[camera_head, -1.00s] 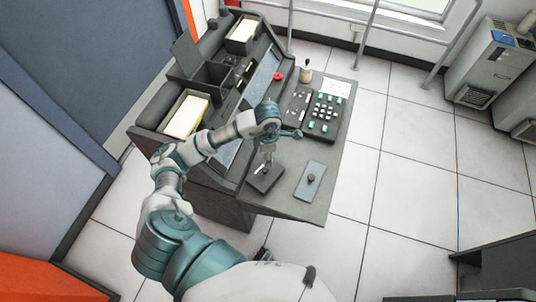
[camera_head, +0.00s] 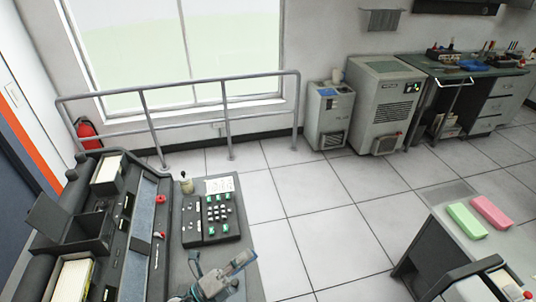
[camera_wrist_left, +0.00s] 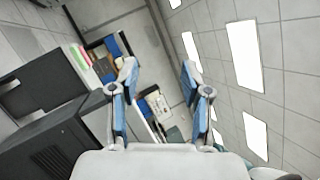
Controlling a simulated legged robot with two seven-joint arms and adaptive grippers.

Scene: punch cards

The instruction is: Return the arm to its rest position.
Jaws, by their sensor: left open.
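My left gripper (camera_head: 238,264) shows small at the bottom of the head view, beside the front end of the console desk (camera_head: 243,215). In the left wrist view its two blue-grey fingers (camera_wrist_left: 160,75) stand well apart, with nothing between them. Behind them the wrist view is tilted and shows the room and ceiling lights. Most of my left arm is below the edge of the head view. My right gripper is not in view.
The console carries a keypad (camera_head: 213,219), a white paper (camera_head: 219,186) and card trays (camera_head: 107,172). A railing (camera_head: 185,106) runs under the window. A table with green (camera_head: 467,221) and pink (camera_head: 491,212) blocks stands right. Open tiled floor lies between.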

